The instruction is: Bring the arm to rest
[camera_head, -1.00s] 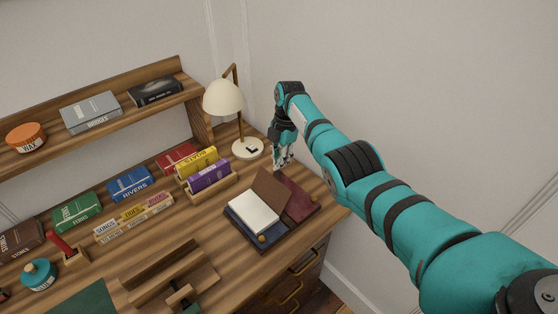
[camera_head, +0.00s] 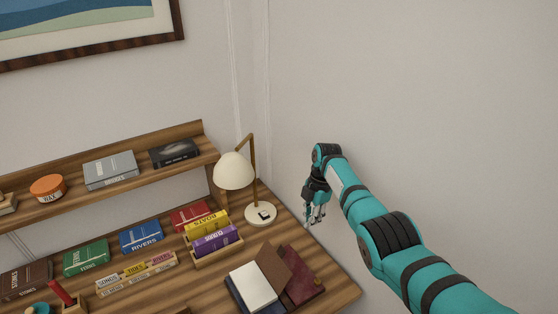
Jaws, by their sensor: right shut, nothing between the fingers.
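My right arm (camera_head: 390,240) comes in from the lower right in the head view. Its gripper (camera_head: 314,220) hangs with the fingers pointing down, near the right edge of the wooden desk. The fingers are shut and hold nothing. The gripper appears above and behind a dark red book (camera_head: 303,283) at the desk's right side. How high it is over the desk I cannot tell exactly. My left gripper does not show.
A cream lamp (camera_head: 234,171) stands left of the gripper. Coloured books, such as a blue one (camera_head: 141,237), and a raised shelf (camera_head: 115,197) fill the left. Right of the desk is bare wall.

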